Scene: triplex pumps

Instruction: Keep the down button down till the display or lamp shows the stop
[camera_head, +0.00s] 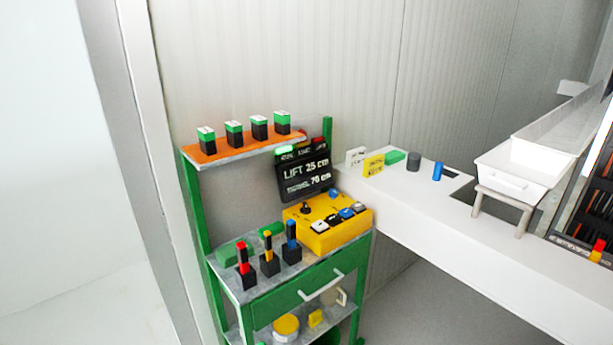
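A yellow control box (329,238) sits on the middle shelf of a green cart. Its top carries a black knob or lever and several white, black and blue buttons (347,213). Their labels are too small to read, so I cannot tell which is the down button. Behind the box, a dark display (305,176) reads "LIFT 25 cm" and, lower, "70 cm"; its smaller words are unclear. On top of the display a green lamp (284,150) looks bright, with duller orange and red lamps to its right. Neither of my grippers is in view, and nothing touches the buttons.
The green cart (302,291) has an orange top shelf with several green-black blocks. Three black holders with red, yellow and blue tops stand left of the box. A white counter (480,245) on the right bears small objects and a white tray (519,172) on a stand.

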